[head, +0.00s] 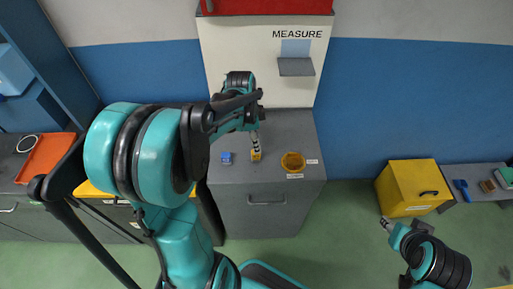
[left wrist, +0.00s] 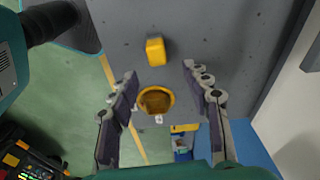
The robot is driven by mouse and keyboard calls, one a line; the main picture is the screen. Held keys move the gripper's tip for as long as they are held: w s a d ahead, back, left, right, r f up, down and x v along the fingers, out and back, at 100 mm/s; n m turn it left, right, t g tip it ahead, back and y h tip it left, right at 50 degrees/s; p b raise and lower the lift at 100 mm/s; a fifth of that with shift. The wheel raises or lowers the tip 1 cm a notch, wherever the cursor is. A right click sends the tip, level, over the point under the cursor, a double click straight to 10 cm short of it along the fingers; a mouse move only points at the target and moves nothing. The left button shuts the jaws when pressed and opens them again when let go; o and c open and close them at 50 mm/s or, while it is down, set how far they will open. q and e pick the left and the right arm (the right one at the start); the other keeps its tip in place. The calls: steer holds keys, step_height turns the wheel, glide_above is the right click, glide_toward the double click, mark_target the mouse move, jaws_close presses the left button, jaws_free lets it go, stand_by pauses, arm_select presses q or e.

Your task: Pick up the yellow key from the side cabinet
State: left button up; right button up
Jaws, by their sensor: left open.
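A small yellow block-like object (head: 256,155), which I take to be the yellow key, lies on the grey side cabinet (head: 265,194). My left gripper (head: 255,141) is just above or beside it in the head view. In the left wrist view the yellow object (left wrist: 156,51) shows beyond the fingertips, between the lines of the two fingers. My left gripper (left wrist: 160,75) is open with nothing between its fingers. My right gripper (head: 386,223) is low at the right, away from the cabinet, too small to tell its jaws.
A round yellow-orange bowl (head: 293,162) sits right of the yellow object, and a small blue item (head: 226,158) sits left. A white panel marked MEASURE (head: 240,50) stands behind the cabinet. A yellow box (head: 411,187) is at right. Green floor is open between them.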

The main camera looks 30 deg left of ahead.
arm_select(q)
steer(key=shift+a+f, duration=0.15)
steer(key=shift+f, duration=0.15)
steer(key=f+b, duration=0.1)
steer(key=f, duration=0.2)
steer(key=f+b, duration=0.1)
steer(key=f, duration=0.2)
steer(key=shift+s+d+f+b, duration=0.1)
steer(key=shift+d+f+b, duration=0.1)
steer(key=shift+f+b, duration=0.2)
steer(key=shift+f, duration=0.35)
steer(key=shift+r, duration=0.1)
jaws_close()
